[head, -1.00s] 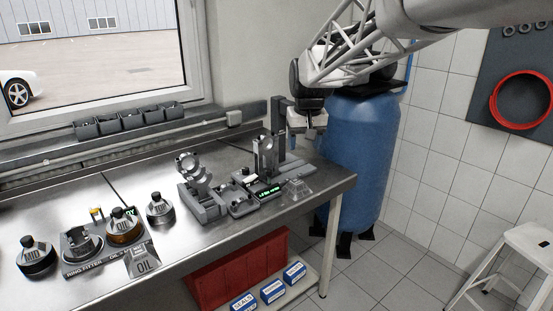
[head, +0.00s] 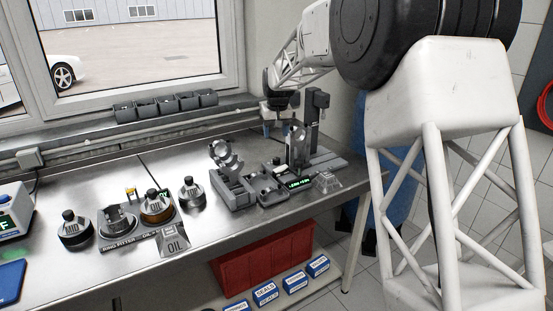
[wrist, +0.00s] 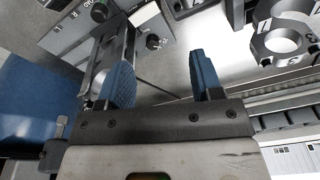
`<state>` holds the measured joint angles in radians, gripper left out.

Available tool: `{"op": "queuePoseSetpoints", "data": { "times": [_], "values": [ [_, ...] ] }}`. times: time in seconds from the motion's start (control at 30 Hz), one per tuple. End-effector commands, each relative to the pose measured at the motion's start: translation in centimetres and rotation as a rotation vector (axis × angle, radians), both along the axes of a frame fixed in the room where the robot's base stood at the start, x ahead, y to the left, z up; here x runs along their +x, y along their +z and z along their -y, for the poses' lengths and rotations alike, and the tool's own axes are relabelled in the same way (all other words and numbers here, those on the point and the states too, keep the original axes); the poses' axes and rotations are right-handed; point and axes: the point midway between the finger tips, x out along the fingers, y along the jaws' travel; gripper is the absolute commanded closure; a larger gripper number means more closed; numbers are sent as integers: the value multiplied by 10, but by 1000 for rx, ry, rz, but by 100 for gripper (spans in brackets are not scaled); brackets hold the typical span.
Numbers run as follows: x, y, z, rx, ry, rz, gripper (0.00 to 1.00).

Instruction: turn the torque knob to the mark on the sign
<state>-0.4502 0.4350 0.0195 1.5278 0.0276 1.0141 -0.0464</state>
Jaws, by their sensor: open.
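My gripper (head: 281,126) is open and empty above the back right of the bench, behind the dark upright stand. In the wrist view its blue fingers (wrist: 162,80) are apart with nothing between them. A small dark knob (wrist: 153,42) with tick marks around it sits on a grey panel just beyond the fingertips, apart from them. I cannot read its setting. A larger dark round knob or button (wrist: 100,12) is at the top of that panel.
A unit with a green-lit display (head: 299,183) stands by the dark upright (head: 316,105). A grey ring fixture (head: 232,187) is left of it. Several dark-capped bottles and the OIL sign (head: 173,244) are further left. A blue tank (head: 405,165) is behind my arm.

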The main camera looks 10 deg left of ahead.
Motion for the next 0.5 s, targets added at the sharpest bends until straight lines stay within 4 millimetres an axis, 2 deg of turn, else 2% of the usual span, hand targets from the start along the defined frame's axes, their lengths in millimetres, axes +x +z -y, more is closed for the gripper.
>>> {"op": "queuePoseSetpoints", "data": {
  "times": [0.03,0.1,0.2,0.5],
  "values": [
    [7,-9,-14,-1,11,-3,40],
    [16,-19,-29,-2,22,-6,40],
    [31,-31,-43,-10,35,-13,40],
    [84,-70,-51,-58,62,-53,40]
  ]
}}
